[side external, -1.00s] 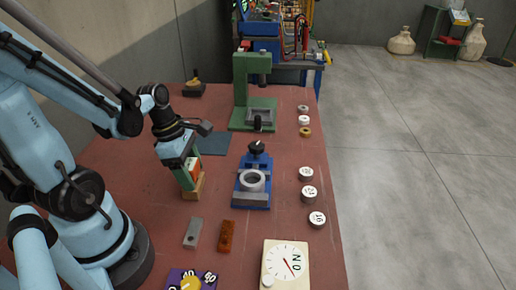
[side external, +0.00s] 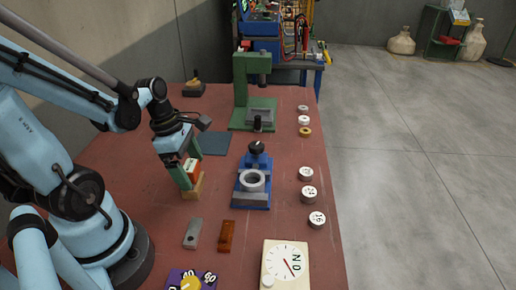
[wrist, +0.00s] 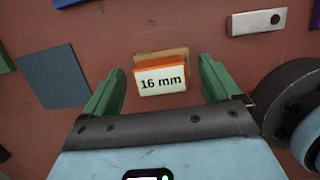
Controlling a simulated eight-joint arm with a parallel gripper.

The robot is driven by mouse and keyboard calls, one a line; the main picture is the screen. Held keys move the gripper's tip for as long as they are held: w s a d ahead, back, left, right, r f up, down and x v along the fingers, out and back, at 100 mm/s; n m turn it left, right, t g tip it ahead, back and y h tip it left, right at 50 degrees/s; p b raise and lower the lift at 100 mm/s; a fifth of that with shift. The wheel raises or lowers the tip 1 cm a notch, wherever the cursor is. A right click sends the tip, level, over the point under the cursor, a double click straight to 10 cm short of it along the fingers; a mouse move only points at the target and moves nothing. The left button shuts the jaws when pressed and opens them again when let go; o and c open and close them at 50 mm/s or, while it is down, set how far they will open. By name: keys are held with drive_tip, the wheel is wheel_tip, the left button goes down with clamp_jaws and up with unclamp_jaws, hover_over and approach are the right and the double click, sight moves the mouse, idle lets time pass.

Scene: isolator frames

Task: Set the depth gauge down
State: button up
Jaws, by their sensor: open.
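The depth gauge, an orange block with a white "16 mm" face (wrist: 162,82), stands in a light wooden stand (side external: 193,188). In the side external view the orange part (side external: 192,168) shows between my green fingers. My gripper (wrist: 160,80) is open around the gauge. In the wrist view a gap shows between each finger and the gauge. The gauge's lower end is hidden in or behind the stand.
A blue vise with a ring (side external: 252,182) stands just right of the stand. A grey block (side external: 193,233) and a brown block (side external: 227,236) lie in front. A dark blue mat (side external: 214,143) lies behind. A green press (side external: 252,90) stands farther back.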

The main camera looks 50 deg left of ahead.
drive_tip(key=v, duration=1.1)
drive_tip(key=w+d+m+t+y, duration=0.1)
drive_tip(key=w+d+m, duration=0.3)
drive_tip(key=m, duration=0.9)
drive_tip(key=w+d+f+m+t+y, duration=0.1)
drive_tip(key=w+d+m+t, duration=0.3)
drive_tip(key=m, duration=1)
drive_tip(key=shift+w+d+f, duration=0.2)
drive_tip(key=shift+d+f, duration=0.05)
drive_tip(key=shift+d, duration=0.75)
